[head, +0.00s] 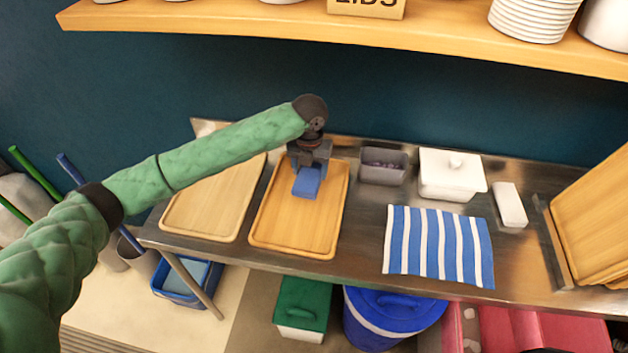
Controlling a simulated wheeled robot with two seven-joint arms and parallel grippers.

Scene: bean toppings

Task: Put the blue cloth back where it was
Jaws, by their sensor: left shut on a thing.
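My left gripper (309,166) points down over the middle wooden tray (275,232) and is shut on the blue cloth (307,184). The cloth is a small folded blue piece just below the fingers. I cannot tell whether it touches the tray. A blue-and-white striped cloth (437,245) lies flat on the steel counter to the right. My right gripper is not in view.
Another wooden tray (208,205) lies to the left. A grey bin of dark beans (383,166), a white lidded container (452,175) and a white block (510,205) stand to the right. A wooden shelf (230,29) overhangs the back. Below is a blue bucket (187,288).

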